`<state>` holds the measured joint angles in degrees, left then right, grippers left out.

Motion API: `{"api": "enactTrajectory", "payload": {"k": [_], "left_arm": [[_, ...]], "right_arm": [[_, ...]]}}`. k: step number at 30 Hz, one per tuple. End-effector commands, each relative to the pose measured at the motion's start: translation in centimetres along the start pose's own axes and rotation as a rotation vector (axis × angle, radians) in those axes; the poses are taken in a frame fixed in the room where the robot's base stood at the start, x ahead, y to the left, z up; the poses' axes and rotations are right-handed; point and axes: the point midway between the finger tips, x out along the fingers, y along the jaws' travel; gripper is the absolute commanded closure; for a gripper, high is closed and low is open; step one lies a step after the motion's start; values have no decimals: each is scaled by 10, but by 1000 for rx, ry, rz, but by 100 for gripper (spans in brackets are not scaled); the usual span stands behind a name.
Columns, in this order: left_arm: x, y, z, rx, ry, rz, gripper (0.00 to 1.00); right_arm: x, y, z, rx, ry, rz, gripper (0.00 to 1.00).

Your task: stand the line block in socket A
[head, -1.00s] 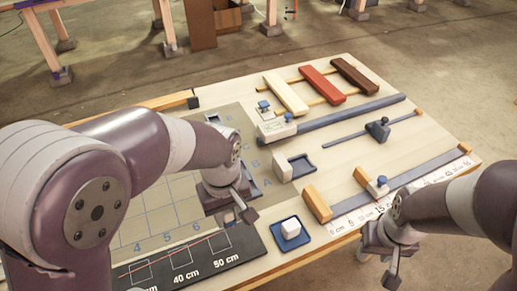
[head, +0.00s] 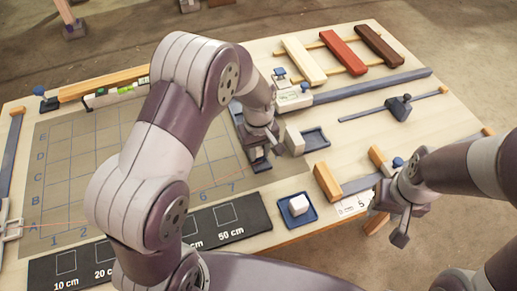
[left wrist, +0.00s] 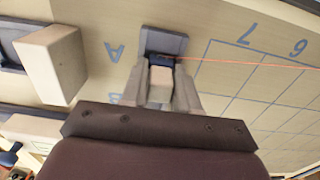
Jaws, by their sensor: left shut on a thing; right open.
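My left gripper (head: 257,150) is shut on the line block, at the right edge of the grid board. In the left wrist view, the fingers (left wrist: 161,92) hold the pale line block (left wrist: 160,82) with a dark blue part at its far end. That end overlaps socket A (left wrist: 176,43), a grey-blue holder beside the letter A. I cannot tell whether the block is seated in it or just above it. A thin red line runs from there across the board. My right gripper (head: 398,228) is open and empty by the table's front right edge.
A cream block (head: 294,141) stands close to the right of my left gripper, beside a dark blue tray (head: 325,140). A black scale strip (head: 232,231) lies along the board's front.

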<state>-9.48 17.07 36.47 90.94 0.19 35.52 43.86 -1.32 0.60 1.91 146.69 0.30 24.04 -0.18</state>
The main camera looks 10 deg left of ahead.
Motion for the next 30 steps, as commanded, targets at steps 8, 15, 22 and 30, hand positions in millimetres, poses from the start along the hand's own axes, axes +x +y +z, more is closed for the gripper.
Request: {"api": "enactTrajectory", "payload": {"k": [8,15,22,30], "left_arm": [[2,0,0,0,2,1,51],[2,0,0,0,1,1,45],[-24,1,-1,0,5,5,45],[-93,1,-1,0,5,5,45]], "right_arm": [[0,0,0,0,0,0,57],[0,0,0,0,0,0,57],[-1,0,0,0,0,0,57],[-2,0,0,0,0,0,57]]}}
